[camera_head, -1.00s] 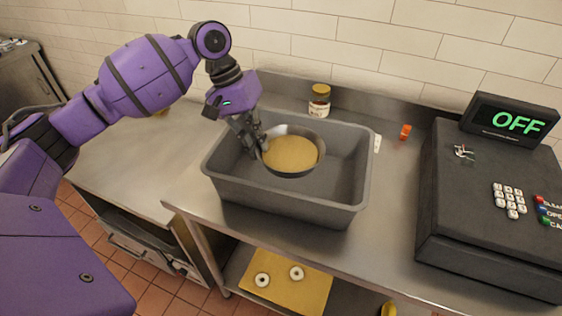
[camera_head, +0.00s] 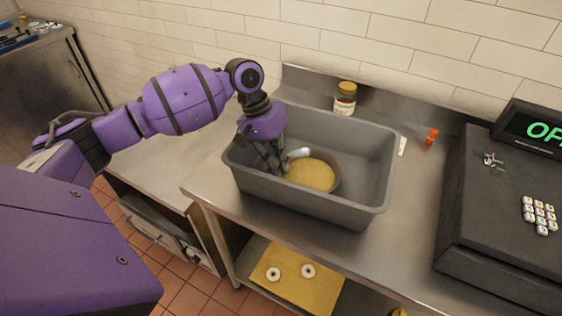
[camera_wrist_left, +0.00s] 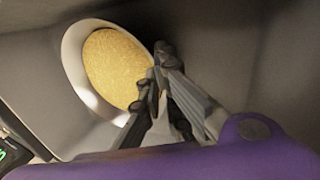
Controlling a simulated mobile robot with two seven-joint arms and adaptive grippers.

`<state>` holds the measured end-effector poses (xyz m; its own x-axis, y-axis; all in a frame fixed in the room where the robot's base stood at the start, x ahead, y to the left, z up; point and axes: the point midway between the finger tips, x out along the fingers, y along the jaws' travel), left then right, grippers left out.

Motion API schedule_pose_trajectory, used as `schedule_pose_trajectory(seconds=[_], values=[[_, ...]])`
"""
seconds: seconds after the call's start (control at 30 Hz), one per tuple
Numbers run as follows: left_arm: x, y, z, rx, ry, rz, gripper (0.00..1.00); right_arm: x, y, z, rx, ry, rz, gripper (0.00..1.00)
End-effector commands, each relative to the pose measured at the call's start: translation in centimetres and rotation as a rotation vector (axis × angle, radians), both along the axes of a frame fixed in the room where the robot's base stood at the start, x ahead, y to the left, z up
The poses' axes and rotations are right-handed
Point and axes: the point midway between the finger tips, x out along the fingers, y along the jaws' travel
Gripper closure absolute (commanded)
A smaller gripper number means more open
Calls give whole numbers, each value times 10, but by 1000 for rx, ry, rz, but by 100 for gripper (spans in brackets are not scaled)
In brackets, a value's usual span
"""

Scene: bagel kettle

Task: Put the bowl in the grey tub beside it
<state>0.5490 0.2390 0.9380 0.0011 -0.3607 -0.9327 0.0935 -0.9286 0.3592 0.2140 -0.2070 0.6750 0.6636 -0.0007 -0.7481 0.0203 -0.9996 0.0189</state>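The bowl (camera_head: 299,154) is round, with a shiny light inside and a yellow, grainy filling. In the head view it is down inside the grey tub (camera_head: 308,205), in the left half and close to the front wall. Its underside is hidden, so I cannot tell whether it touches the tub floor. The bowl also shows in the left wrist view (camera_wrist_left: 73,58), beside my fingers. My left gripper (camera_head: 280,168) reaches down into the tub and is shut on the bowl's left rim. Its fingertips meet at the rim in the left wrist view (camera_wrist_left: 161,55). My right gripper is out of view.
A jar with a yellow lid (camera_head: 345,98) stands behind the tub. A small orange item (camera_head: 431,137) and a black cash register (camera_head: 500,215) are to the right. A yellow board (camera_head: 298,290) with two white rings lies on the shelf below. The tub's right half is empty.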

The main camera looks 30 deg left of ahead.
Motion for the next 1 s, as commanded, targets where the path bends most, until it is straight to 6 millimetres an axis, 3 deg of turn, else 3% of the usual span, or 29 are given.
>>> schedule_pose_trajectory(seconds=[0.03, 0.2, 0.57, 0.77, 1.0], values=[[1, -1, 1, -3, -2, 0, 100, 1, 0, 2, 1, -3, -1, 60], [0, 0, -2, 0, 1, 0, 77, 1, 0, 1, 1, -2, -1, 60], [0, 0, 0, 1, 1, 0, 77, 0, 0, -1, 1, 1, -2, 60], [1, 10, 27, 2, -2, 2, 77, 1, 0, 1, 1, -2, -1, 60], [1, 29, 76, 1, -2, 1, 77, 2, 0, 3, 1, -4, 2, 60]])
